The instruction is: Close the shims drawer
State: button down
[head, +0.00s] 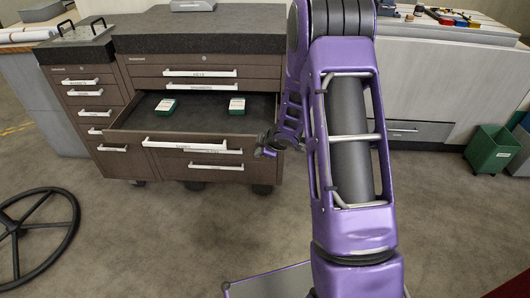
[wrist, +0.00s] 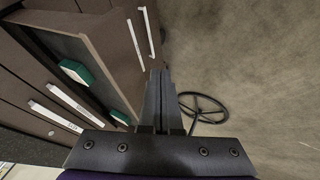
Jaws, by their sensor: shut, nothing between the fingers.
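A brown drawer (head: 121,141) stands pulled out from the dark-topped cabinet. It has a dark interior, a white handle (head: 180,145) and a label too small to read. Two green-and-white boxes (head: 166,106) (head: 237,106) lie inside it, apart from each other. My gripper (head: 266,149) is shut and empty, at the right end of the open drawer's front. I cannot tell whether it touches the drawer. In the wrist view, the closed fingers (wrist: 160,99) point along the cabinet, with a green box (wrist: 76,72) to their left.
Closed drawers lie above and below the open one. A narrower drawer cabinet (head: 81,74) adjoins on the left. A black handwheel (head: 40,226) is on the floor at left.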

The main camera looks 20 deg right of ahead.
aim_at(256, 148)
jog(key=shift+w+d+r+p, duration=0.15)
jog(key=shift+w+d, duration=0.1)
jog(key=shift+w, duration=0.3)
jog(key=shift+w+d+r+p, duration=0.1)
jog(key=shift+w+d, duration=0.1)
jog(key=shift+w, duration=0.35)
jog(key=shift+w+d+r+p, duration=0.15)
jog(key=shift+w+d, duration=0.1)
jog(key=shift+w, duration=0.3)
